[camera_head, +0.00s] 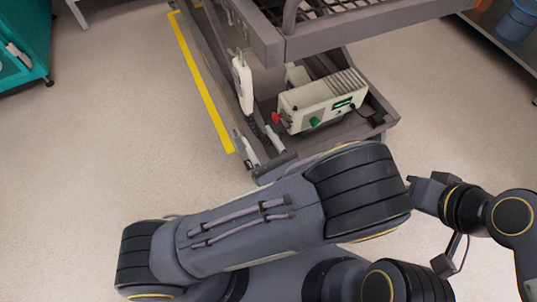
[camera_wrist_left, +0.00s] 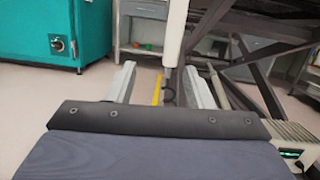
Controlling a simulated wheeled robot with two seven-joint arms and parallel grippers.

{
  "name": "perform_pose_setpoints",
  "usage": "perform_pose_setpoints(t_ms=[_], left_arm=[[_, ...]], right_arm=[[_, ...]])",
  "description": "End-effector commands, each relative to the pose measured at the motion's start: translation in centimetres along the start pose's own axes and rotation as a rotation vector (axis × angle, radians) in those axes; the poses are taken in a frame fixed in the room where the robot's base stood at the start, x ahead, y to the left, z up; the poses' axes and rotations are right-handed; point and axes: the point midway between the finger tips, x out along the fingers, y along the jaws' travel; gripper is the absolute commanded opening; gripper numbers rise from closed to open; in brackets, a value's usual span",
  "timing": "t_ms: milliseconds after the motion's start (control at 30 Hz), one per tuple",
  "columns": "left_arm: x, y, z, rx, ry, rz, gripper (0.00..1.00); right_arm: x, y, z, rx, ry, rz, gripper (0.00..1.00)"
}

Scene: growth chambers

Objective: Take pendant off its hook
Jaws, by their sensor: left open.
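The pendant (camera_head: 243,85) is a slim white handset hanging upright from a hook (camera_head: 238,55) on the side of the grey lift cart. A dark coiled cable hangs from its lower end. In the left wrist view the pendant (camera_wrist_left: 175,30) is ahead, its lower end above and between the fingertips, nearer the right finger. My left gripper (camera_head: 258,145) is open and empty, with its pale fingers just below the pendant; it also shows in the left wrist view (camera_wrist_left: 160,84). My right gripper (camera_head: 426,190) is at the right, dark and small; its jaws are unclear.
The cart's grey frame (camera_head: 365,25) and a beige control box (camera_head: 322,100) with a red knob lie right of the pendant. A yellow floor line (camera_head: 203,85) runs along its left. A teal cabinet (camera_wrist_left: 60,35) stands further left. The floor between is clear.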

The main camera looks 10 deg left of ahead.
Motion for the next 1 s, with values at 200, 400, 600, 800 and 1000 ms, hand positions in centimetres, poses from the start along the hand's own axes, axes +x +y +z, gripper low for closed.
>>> perform_pose_setpoints(t_ms=[200,400,600,800,1000], left_arm=[[-0.5,-1.1,-0.8,0.023,-0.052,-0.074,0.47],[1.4,-1.1,-0.6,0.023,-0.050,-0.069,0.47],[3.8,-1.2,-0.5,0.022,-0.048,-0.067,0.47],[6.2,-1.4,-0.4,0.022,-0.048,-0.067,0.47],[8.5,-1.6,-0.2,0.022,-0.047,-0.067,0.47]], right_arm=[[0.6,0.3,0.3,0.000,0.001,0.000,0.33],[0.3,0.1,0.1,0.000,0.001,0.000,0.33],[0.1,0.1,0.1,0.000,0.000,0.000,0.33],[0.0,0.0,0.0,0.000,0.000,0.000,0.33],[-0.8,-0.4,-0.4,0.000,0.000,0.000,0.33]])
